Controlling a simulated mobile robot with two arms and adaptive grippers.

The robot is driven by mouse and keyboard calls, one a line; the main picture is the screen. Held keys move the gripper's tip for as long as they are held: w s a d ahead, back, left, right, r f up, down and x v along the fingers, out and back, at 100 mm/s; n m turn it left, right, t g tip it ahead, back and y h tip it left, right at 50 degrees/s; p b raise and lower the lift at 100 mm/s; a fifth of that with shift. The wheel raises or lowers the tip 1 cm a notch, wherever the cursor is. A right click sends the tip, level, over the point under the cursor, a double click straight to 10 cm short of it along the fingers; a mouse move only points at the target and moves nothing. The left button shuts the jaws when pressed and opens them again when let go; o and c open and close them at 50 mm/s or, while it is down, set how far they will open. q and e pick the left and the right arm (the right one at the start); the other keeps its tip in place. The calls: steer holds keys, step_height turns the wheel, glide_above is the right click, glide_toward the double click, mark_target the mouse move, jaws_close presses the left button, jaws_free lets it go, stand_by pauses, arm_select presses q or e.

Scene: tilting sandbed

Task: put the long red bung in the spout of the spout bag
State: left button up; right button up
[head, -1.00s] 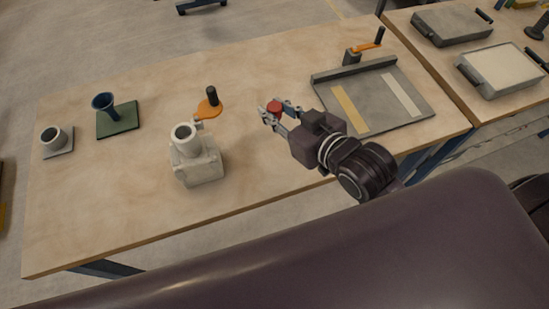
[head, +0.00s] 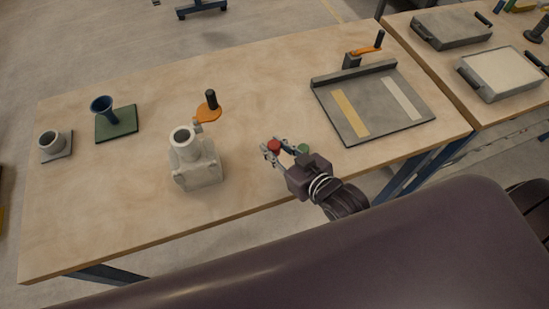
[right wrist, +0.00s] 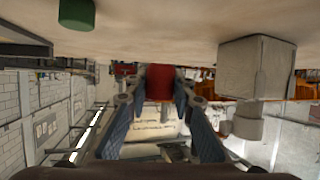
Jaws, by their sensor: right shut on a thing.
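The red bung (head: 274,146) is between the fingers of my right gripper (head: 272,150), which is shut on it. In the right wrist view the red bung (right wrist: 159,82) sits between the two blue-padded fingers; its full length cannot be told. The spout bag (head: 197,170) is a pale, blocky bag standing upright on the table, left of my right gripper and apart from it. Its round, open spout (head: 182,137) points up. The bag (right wrist: 255,68) and its spout (right wrist: 248,122) also show in the right wrist view, upside down. My left gripper is out of view.
A green bung (head: 303,149) stands right beside my right gripper. An orange clamp with a black handle (head: 209,108) is behind the spout. A blue funnel on a green base (head: 118,121) and a grey cup (head: 53,143) are farther left. A grey tray (head: 385,122) lies right.

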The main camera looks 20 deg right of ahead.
steer(key=shift+f+p, duration=0.4)
steer(key=shift+f, duration=2.5)
steer(key=shift+f, duration=0.15)
steer(key=o, duration=0.8)
